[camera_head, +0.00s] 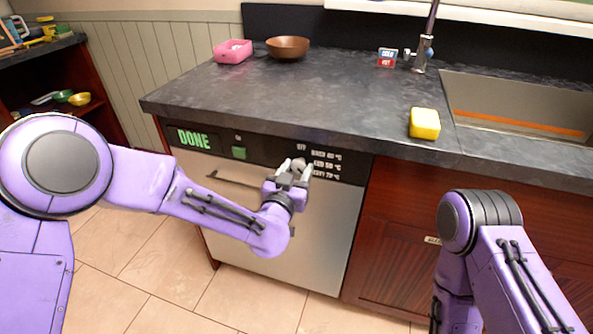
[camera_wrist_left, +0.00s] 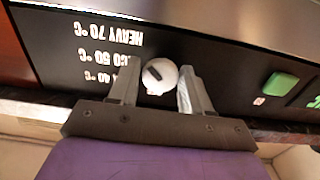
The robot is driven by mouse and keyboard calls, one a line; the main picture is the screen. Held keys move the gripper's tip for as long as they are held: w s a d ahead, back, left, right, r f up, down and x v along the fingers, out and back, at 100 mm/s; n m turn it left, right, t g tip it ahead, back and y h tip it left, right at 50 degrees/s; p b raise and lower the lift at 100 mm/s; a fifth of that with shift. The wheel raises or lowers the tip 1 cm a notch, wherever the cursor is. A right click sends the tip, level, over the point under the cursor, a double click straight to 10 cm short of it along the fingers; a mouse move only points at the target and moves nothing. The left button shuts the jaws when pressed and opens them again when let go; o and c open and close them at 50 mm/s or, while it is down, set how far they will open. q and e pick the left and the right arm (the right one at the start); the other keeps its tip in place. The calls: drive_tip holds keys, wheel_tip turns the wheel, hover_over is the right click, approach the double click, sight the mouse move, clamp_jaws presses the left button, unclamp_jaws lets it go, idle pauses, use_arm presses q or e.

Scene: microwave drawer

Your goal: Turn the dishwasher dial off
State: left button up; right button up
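The dishwasher (camera_head: 290,225) has a dark control panel with a green "DONE" display (camera_head: 194,139). Its round white dial (camera_head: 299,162) is beside the labels OFF and several wash temperatures. In the left wrist view the dial (camera_wrist_left: 160,77) bears a short dark mark; which label it points to, I cannot tell. My left gripper (camera_head: 292,172) is at the panel with its fingers apart. In the left wrist view, the left gripper (camera_wrist_left: 158,88) has one finger on each side of the dial. Contact is unclear. My right arm shows at the lower right, but its gripper is out of view.
A green button (camera_head: 239,152) is on the panel, left of the dial. The dishwasher handle (camera_head: 232,182) runs below the panel. The dark counter (camera_head: 270,95) overhangs above, with a yellow sponge (camera_head: 424,123), pink container (camera_head: 233,51) and brown bowl (camera_head: 288,47). A sink (camera_head: 510,105) is at right.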

use_arm(q)
drive_tip(key=c, duration=0.6)
